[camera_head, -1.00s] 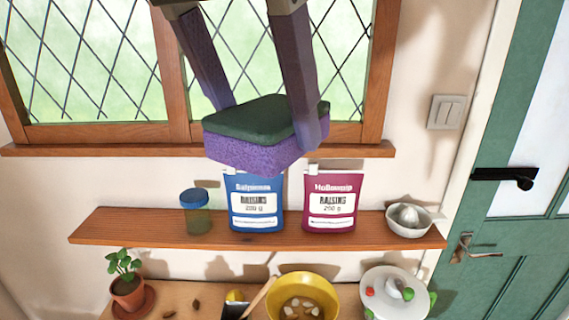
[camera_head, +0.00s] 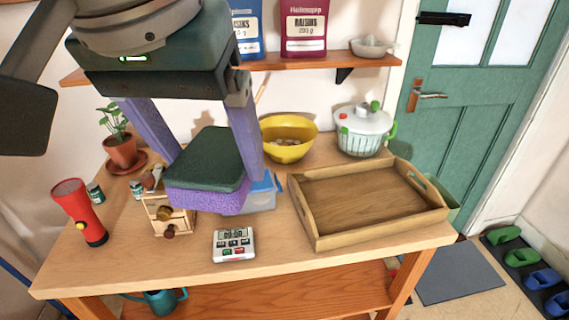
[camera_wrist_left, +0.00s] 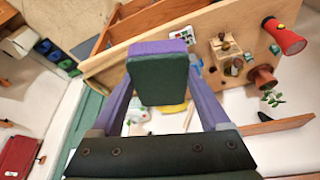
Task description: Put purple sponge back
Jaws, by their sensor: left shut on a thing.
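The purple sponge (camera_head: 207,196) has a dark green scouring side on top. My left gripper (camera_head: 208,160) is shut on it, one finger at each end, and holds it in front of the wooden table in the head view. In the left wrist view the sponge (camera_wrist_left: 160,78) sits between the two purple fingers of the left gripper (camera_wrist_left: 160,88), green side facing the camera. The sponge hides part of the table top behind it. My right gripper is not in view.
A wall shelf (camera_head: 340,61) runs behind.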

